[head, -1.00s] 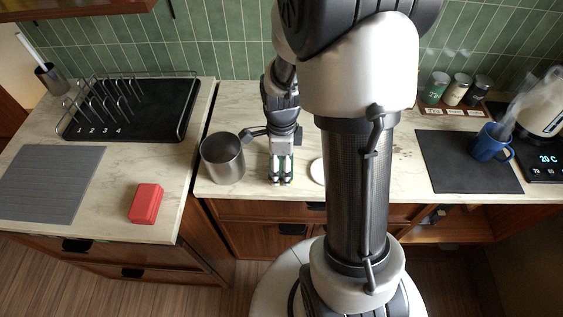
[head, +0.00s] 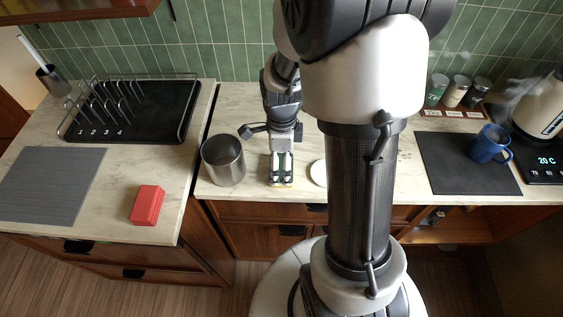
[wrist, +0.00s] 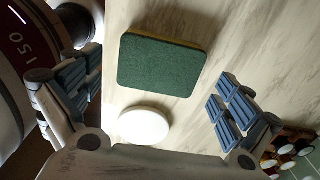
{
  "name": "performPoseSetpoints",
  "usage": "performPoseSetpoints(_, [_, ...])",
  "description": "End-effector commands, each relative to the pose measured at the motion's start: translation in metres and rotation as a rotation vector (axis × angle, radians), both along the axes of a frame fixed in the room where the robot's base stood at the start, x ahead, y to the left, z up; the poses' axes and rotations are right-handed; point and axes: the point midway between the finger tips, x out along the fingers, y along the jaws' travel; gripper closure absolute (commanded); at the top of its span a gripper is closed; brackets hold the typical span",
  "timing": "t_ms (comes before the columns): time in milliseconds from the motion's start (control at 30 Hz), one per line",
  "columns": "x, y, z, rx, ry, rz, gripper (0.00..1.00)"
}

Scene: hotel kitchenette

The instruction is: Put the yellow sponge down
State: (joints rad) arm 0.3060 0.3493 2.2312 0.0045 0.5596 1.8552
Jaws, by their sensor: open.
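The sponge (wrist: 160,66) lies on the pale marble counter in the wrist view, green scouring side up, with a thin yellow edge showing. In the head view only a small yellow strip of the sponge (head: 281,185) shows beneath my fingers. My gripper (head: 281,171) points down over it, near the counter's front edge. In the wrist view the fingers of my gripper (wrist: 155,98) are spread wide, with gaps between them and the sponge. Nothing is held.
A steel pot (head: 223,161) stands close left of my gripper. A white round disc (wrist: 144,125) lies beside the sponge. A red block (head: 147,205) sits on the left counter, past a gap. A dark mat (head: 450,175) with a blue mug (head: 489,145) is at right.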

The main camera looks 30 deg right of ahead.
Motion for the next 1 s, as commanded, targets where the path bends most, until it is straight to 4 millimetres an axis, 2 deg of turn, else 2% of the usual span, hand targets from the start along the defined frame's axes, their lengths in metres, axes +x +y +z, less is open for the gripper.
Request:
performPoseSetpoints(33, [0.001,0.000,0.015,-0.001,-0.004,0.000,0.02])
performPoseSetpoints(100, [0.001,0.000,0.032,-0.002,-0.005,0.000,0.02])
performPoseSetpoints(300, [0.001,0.000,0.073,-0.001,-0.004,0.000,0.02])
performPoseSetpoints(533, [0.000,0.000,0.098,-0.001,-0.003,0.003,0.02])
performPoseSetpoints(633, [-0.002,0.004,0.109,-0.005,-0.015,0.066,0.02])
performPoseSetpoints(767, [-0.013,0.022,0.141,-0.032,-0.069,0.337,0.02])
performPoseSetpoints(900, [-0.040,0.052,0.185,-0.099,-0.144,0.820,0.02])
performPoseSetpoints(1000, [-0.065,0.071,0.209,-0.170,-0.188,1.183,0.02])
